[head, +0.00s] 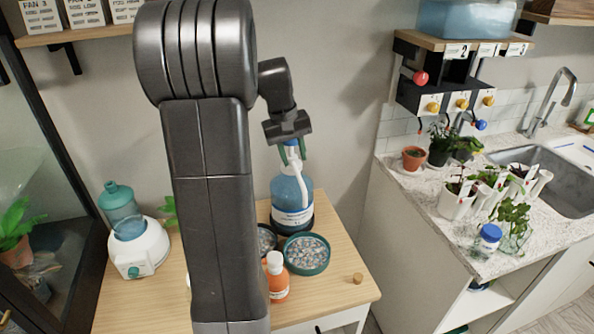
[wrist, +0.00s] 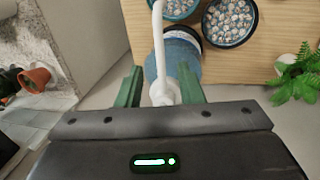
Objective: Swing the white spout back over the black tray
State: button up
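A blue bottle (head: 291,190) with a white pump top stands upright on the wooden table. Its white spout (head: 303,193) hangs down toward the teal tray (head: 307,272) of pebbles. The black tray (head: 275,234) of pebbles is left of the teal tray, partly hidden by my arm. In the wrist view, the spout (wrist: 157,35) runs up to the teal tray (wrist: 184,16), and the black tray (wrist: 230,45) is to its right. My gripper (wrist: 160,92) is above the bottle (wrist: 182,58), its green fingers apart on either side of the white pump top. It looks open.
An orange bottle (head: 277,279) stands near the trays, partly behind my arm. A cork (head: 358,278) lies at the table's right. A white humidifier (head: 138,250) stands left. A counter with potted plants (head: 455,200) is right. A fern (wrist: 297,72) shows in the wrist view.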

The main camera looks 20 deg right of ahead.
aim_at(299, 177)
jog(key=f, duration=0.3)
jog(key=d+f, duration=0.1)
jog(key=f, duration=0.2)
jog(key=shift+d, duration=0.1)
jog(key=shift+c, duration=0.4)
grip_shut()
